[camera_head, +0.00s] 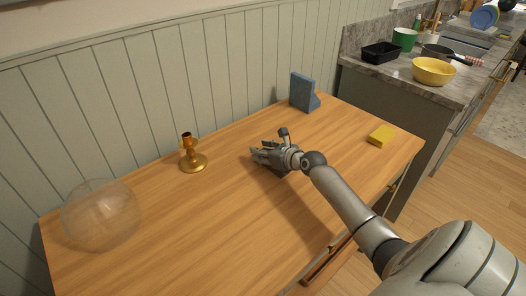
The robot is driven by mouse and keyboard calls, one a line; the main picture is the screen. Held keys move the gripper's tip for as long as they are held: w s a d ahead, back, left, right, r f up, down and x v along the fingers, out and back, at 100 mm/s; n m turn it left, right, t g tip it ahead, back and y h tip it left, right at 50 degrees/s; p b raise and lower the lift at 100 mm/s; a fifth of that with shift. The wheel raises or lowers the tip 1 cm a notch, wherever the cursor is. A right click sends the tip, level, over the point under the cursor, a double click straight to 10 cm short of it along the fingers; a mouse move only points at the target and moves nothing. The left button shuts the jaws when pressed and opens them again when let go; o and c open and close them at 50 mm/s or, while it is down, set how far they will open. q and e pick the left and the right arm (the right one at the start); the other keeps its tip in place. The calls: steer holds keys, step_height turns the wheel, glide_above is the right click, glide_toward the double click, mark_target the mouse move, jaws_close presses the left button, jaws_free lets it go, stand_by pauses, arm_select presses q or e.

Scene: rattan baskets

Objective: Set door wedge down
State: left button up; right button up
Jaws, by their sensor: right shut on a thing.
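My right gripper (260,154) is low over the middle of the wooden cabinet top (215,215), with its arm reaching in from the lower right. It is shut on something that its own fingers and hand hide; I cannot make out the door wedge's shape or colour. I cannot tell whether the held thing touches the wood. My left gripper is not in view.
A brass candlestick (193,161) stands left of the gripper, and a clear glass bowl (101,216) at the far left. A blue bookend (302,93) stands by the wall. A yellow block (381,135) lies at right. The front middle wood is clear.

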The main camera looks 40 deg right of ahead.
steer(key=shift+f, duration=0.15)
steer(key=o, duration=1)
steer(key=shift+o, duration=0.2)
